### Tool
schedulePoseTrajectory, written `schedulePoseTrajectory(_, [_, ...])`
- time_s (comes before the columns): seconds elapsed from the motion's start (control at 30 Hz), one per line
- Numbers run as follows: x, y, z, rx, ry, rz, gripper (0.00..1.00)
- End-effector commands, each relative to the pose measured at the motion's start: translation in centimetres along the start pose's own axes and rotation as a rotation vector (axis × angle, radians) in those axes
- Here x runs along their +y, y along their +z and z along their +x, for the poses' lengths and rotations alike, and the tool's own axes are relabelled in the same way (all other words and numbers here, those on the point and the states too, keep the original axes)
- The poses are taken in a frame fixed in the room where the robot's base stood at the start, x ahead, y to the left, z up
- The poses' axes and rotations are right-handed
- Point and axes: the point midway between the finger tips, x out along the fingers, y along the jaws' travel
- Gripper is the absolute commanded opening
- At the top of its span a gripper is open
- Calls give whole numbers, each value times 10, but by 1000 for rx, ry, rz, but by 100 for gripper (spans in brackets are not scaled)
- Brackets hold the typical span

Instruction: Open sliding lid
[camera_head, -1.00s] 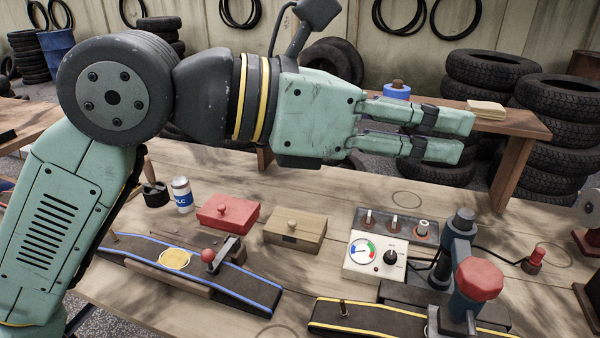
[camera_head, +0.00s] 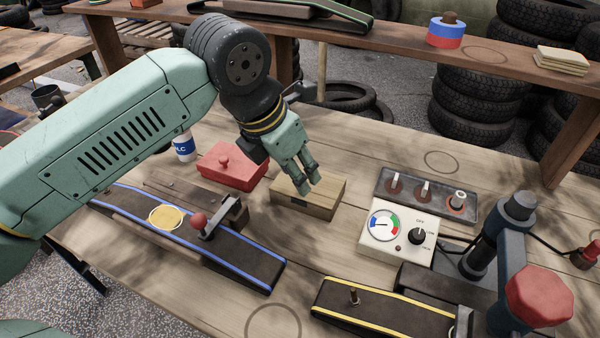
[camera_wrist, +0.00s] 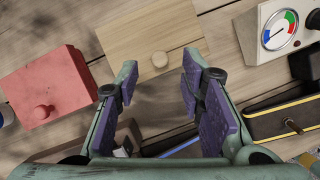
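A light wooden box (camera_head: 318,208) with a flat lid stands on the workbench, left of the gauge box. Its round knob (camera_wrist: 160,60) shows in the wrist view near the lid's edge; in the head view my gripper hides it. My gripper (camera_head: 307,189) points down over the box, and its fingertips overlap the lid in the head view. In the wrist view my gripper (camera_wrist: 159,72) is open, with the knob seen in the gap between its purple-padded fingers. I cannot tell how high the fingertips are above the lid. The lid looks closed.
A red box (camera_head: 232,166) with a knob stands close on the left. A gauge box (camera_head: 398,235) and a switch panel (camera_head: 427,194) are to the right. A blue-edged ramp (camera_head: 240,249) with a red-knobbed lever (camera_head: 199,220) lies in front. A can (camera_head: 184,148) stands behind left.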

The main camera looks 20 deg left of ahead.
Motion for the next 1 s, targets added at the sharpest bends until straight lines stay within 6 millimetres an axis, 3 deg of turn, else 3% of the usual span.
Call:
schedulePoseTrajectory(0.2, [0, 0, 23, -1, -1, 0, 36])
schedulePoseTrajectory(0.53, [0, 0, 27, -1, -1, 0, 36])
schedulePoseTrajectory(1.0, [0, 0, 27, -2, -1, 0, 5])
